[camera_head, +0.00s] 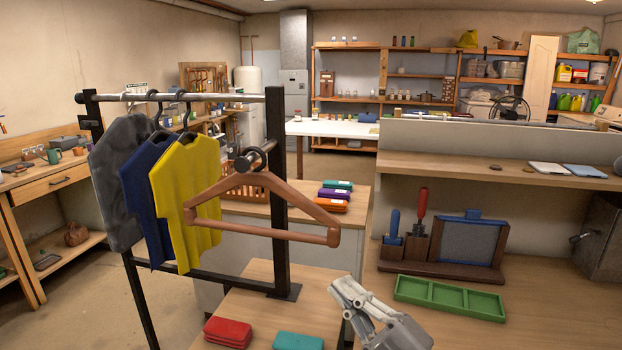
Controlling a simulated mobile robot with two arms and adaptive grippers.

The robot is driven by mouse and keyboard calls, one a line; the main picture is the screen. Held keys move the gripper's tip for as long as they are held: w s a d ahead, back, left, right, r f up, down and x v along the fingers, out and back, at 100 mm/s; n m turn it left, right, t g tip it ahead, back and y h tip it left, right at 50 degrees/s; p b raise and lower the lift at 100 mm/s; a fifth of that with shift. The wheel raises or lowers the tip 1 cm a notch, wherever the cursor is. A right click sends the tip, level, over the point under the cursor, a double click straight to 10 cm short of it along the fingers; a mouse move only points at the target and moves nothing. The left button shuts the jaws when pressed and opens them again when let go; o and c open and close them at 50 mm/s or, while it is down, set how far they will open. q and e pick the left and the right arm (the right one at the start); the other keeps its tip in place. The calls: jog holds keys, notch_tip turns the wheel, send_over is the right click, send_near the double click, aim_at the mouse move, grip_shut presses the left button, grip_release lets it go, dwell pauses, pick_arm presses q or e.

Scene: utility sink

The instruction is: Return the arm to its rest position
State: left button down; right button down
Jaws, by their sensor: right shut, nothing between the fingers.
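My right gripper (347,294) is at the bottom centre of the head view, its arm coming in from the lower right. Its fingers are shut and hold nothing. It is in the air over the right edge of the small wooden table, apart from the things around it. A wooden hanger (265,190) hangs empty above and to the left of the gripper, on a short peg of the black rack. My left gripper is not in this view.
A red folded item (228,332) and a teal one (298,341) lie left of the gripper. A green tray (450,297) lies on the right worktop. The black rack (277,200) holds yellow (186,205), blue and grey shirts. The worktop front is clear.

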jog(key=s+d+f+m+g+h, duration=0.1)
jog(key=s+d+f+m+h, duration=0.1)
jog(key=d+f+m+h, duration=0.6)
jog(key=s+d+f+m+g+h, duration=0.1)
jog(key=s+d+f+m+h, duration=0.1)
jog(key=d+f+m+h, duration=0.75)
jog(key=s+a+f+m+g+y, duration=0.1)
jog(key=s+a+f+g, duration=0.1)
jog(key=s+f+g, duration=0.7)
jog(key=s+a+f+m+g+y, duration=0.1)
jog(key=s+f+g, duration=0.1)
jog(key=s+f, duration=0.8)
jog(key=s+f+g, duration=0.1)
jog(key=s+f, duration=0.1)
jog(key=f, duration=0.9)
jog(key=s+f, duration=0.2)
jog(key=f, duration=1)
jog(key=s+d+f+g, duration=0.1)
jog(key=s+d+f, duration=0.2)
jog(key=s+f, duration=1.3)
jog(key=shift+s, duration=0.55)
